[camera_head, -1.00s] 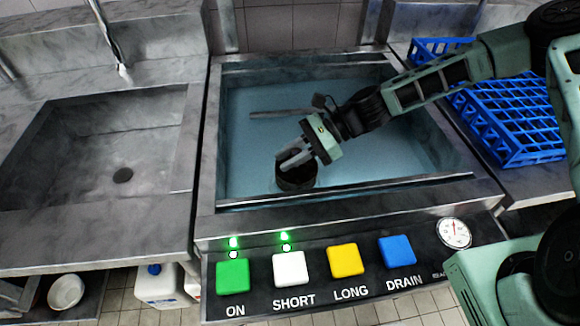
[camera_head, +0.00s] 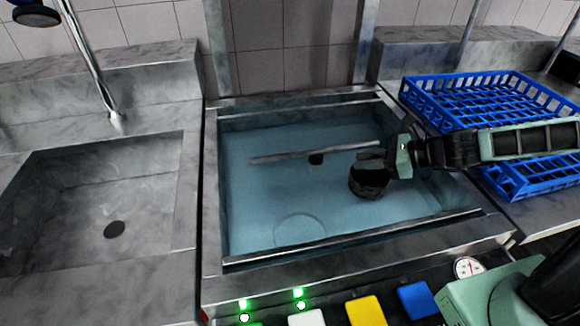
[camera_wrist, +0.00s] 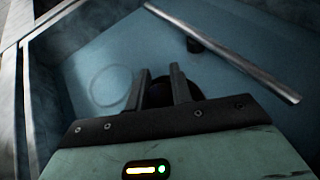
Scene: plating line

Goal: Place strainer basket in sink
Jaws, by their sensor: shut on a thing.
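The strainer basket (camera_head: 369,182) is a dark round cup. My gripper (camera_head: 382,160) is shut on it and holds it over the right part of the water-filled blue basin (camera_head: 258,181). In the wrist view the dark basket (camera_wrist: 189,86) shows partly between and beyond the fingers of my gripper (camera_wrist: 160,85); its lower part is hidden. The empty stone sink (camera_head: 75,208), with a dark round drain (camera_head: 115,230), stands to the left of the basin.
A metal bar (camera_head: 290,155) spans part of the basin. A faint ring (camera_head: 300,230) shows in its floor. A blue rack (camera_head: 480,105) stands at the right. A tap (camera_head: 98,80) hangs over the sink. Coloured buttons (camera_head: 366,311) line the front.

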